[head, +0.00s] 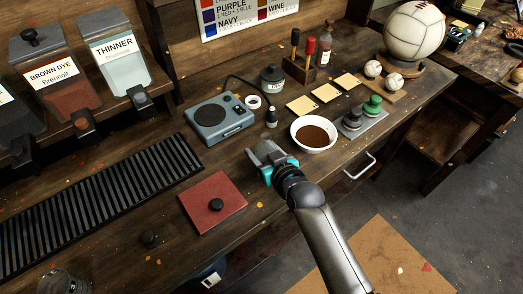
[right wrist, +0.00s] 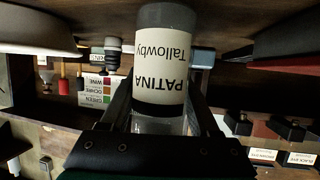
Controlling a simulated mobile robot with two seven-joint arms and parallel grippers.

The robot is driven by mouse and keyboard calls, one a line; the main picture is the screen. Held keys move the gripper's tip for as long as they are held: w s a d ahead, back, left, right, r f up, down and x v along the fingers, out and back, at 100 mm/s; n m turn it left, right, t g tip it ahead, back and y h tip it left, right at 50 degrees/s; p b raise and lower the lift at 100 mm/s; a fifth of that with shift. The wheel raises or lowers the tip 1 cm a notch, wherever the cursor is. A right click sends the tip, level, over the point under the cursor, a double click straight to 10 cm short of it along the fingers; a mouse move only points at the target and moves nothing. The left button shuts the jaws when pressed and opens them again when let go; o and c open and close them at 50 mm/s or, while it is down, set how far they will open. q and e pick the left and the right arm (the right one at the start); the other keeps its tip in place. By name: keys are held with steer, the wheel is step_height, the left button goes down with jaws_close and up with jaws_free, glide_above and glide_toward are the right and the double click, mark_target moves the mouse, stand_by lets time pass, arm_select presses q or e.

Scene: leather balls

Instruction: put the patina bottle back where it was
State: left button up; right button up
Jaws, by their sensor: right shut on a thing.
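The patina bottle (right wrist: 163,62) fills the middle of the right wrist view, with a cream label reading PATINA Tallowby, dark band and grey end. Its lettering is upside down in that picture. My right gripper (right wrist: 158,100) is shut on it, with a finger on each side. In the head view my right gripper (head: 262,152) is over the workbench, left of the white bowl (head: 314,133) and in front of the blue-grey box with a round dark panel (head: 219,119). The bottle is hard to make out there, and whether it touches the bench is unclear. My left gripper is out of view.
A small dark bottle (head: 271,118) and a white ring (head: 253,102) stand just behind the gripper. A dark jar (head: 272,79) and a wooden rack (head: 304,68) are farther back. Bare bench shows between mat and gripper.

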steer(key=shift+f, duration=0.2)
steer(key=o, duration=1.4)
steer(key=shift+o, duration=0.2)
steer(key=shift+r, duration=0.15)
steer(key=shift+s+d+r, duration=0.1)
steer(key=shift+s, duration=0.05)
steer(key=p+v, duration=0.2)
steer(key=v, duration=0.9)
steer(key=shift+s+r, duration=0.25)
steer(key=shift+d, duration=0.1)
